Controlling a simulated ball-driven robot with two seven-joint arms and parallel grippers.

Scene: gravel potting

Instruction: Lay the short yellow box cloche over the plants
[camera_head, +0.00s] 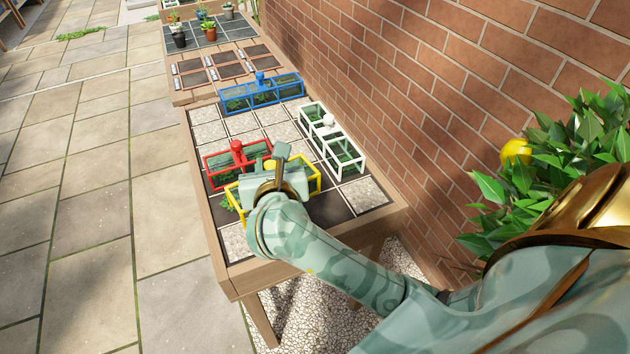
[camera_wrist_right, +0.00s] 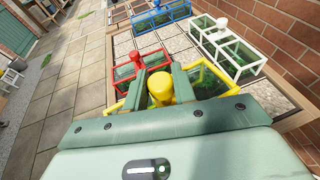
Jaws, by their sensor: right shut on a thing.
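The short yellow box cloche (camera_head: 319,180) is a clear box with a yellow frame, at the near end of the planting table (camera_head: 222,262). My right gripper (camera_head: 279,164) is over it and hides much of it in the head view. In the right wrist view the fingers (camera_wrist_right: 160,85) are shut on the cloche's round yellow knob (camera_wrist_right: 160,92). Green plants (camera_head: 227,203) show at the cloche's left side. I cannot tell whether the cloche rests on the bed or hangs just above it. My left gripper is not in view.
A red cloche (camera_head: 210,171) stands close behind the yellow one. A white cloche (camera_head: 357,163) stands to the right and a blue one (camera_head: 262,96) farther back. A brick wall (camera_head: 440,90) runs along the right, with a leafy fruit bush (camera_head: 590,140) nearby.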

